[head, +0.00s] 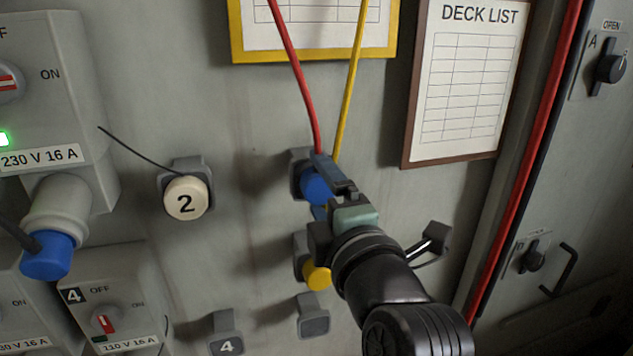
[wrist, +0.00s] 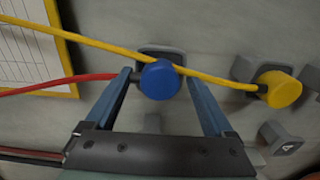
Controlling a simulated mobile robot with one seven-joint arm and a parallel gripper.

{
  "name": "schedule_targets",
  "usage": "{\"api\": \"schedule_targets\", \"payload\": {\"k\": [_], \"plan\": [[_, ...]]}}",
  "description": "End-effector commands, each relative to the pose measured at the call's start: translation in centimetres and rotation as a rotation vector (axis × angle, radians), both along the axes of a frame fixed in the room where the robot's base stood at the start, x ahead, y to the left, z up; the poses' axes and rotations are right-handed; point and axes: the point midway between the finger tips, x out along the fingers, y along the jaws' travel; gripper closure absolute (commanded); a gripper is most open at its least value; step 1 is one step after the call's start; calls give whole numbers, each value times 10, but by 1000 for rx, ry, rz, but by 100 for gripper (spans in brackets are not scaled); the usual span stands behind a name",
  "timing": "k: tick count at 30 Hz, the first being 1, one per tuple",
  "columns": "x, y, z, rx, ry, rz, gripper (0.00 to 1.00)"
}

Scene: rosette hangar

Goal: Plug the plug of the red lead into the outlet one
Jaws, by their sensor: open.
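The plug of the red lead (head: 314,186) has a round blue face and sits at a grey wall holder (head: 297,170). It also shows in the wrist view (wrist: 159,80), with the red lead (wrist: 60,85) leaving to the left. My gripper (head: 322,190) is open, its blue fingers on either side of the blue plug; in the wrist view the plug lies between the fingertips (wrist: 158,84). I cannot tell whether they touch it. No outlet marked one is readable; a grey outlet box (head: 90,110) stands at upper left, its number out of view.
A yellow plug (head: 317,278) hangs just below, its yellow lead (head: 352,80) crossing close by the blue plug. A cap marked 2 (head: 186,197) is left of it. A blue-ended connector (head: 47,256) is in the upper-left box. A box marked 4 (head: 105,290) stands lower left.

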Motion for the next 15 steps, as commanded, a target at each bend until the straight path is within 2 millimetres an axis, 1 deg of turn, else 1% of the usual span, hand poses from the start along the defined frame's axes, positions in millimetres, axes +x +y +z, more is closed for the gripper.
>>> {"api": "schedule_targets", "payload": {"k": [12,14,15], "plan": [[0,0,0,-1,-1,0,12],[0,0,0,-1,0,0,21],[0,0,0,-1,0,0,29]]}}
